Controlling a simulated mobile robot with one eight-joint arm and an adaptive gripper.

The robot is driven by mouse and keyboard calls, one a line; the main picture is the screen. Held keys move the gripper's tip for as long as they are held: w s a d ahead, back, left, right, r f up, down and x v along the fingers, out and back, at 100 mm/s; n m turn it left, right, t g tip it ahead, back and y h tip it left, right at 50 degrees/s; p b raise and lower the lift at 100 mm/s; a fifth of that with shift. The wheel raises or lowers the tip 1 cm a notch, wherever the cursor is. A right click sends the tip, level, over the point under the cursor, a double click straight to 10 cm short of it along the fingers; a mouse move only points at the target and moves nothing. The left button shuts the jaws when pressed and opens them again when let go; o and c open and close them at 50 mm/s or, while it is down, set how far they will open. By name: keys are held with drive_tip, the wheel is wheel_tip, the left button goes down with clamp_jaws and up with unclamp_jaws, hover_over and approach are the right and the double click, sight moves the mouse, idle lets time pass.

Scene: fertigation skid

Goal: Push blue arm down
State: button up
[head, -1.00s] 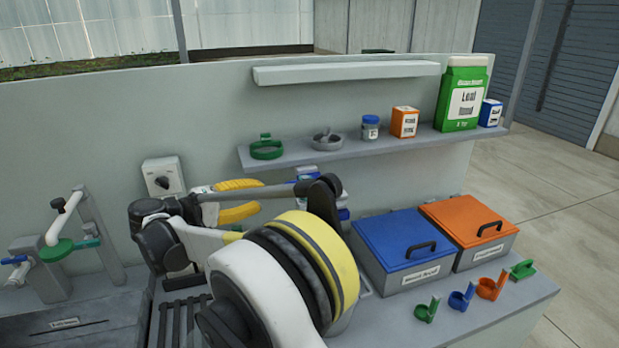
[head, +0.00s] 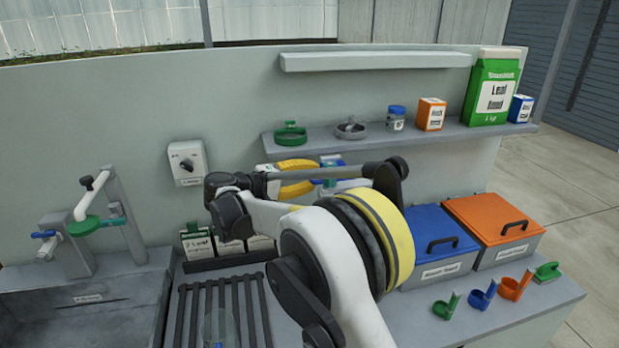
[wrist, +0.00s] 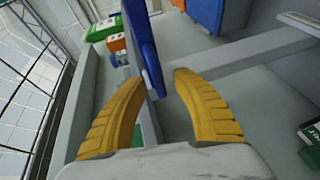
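A long blue bar (wrist: 146,45), which looks like the blue arm, runs down from the top of the wrist view, ending near my fingertips. In the head view a blue part (head: 331,168) shows just behind my gripper, mostly hidden by it and my arm. My gripper (head: 300,176) has yellow fingers and is at the back wall, below the shelf. In the wrist view my gripper (wrist: 160,80) is open, fingers curved and apart, with nothing held between them. The bar appears just beyond the fingertip gap; I cannot tell whether it touches a finger.
A shelf (head: 375,143) with jars and cartons is above my gripper. A blue-lidded bin (head: 430,240) and an orange-lidded bin (head: 495,222) stand to the right. A slatted rack (head: 215,300) and clear cup (head: 218,328) are in front. A sink (head: 85,300) is left.

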clamp_jaws()
drive_tip(key=shift+f, duration=0.1)
wheel_tip(320, 180, down, 17)
drive_tip(key=b, duration=0.8)
drive_tip(key=shift+f, duration=0.15)
drive_tip(key=shift+s, duration=0.1)
unclamp_jaws()
drive_tip(key=shift+f, duration=0.1)
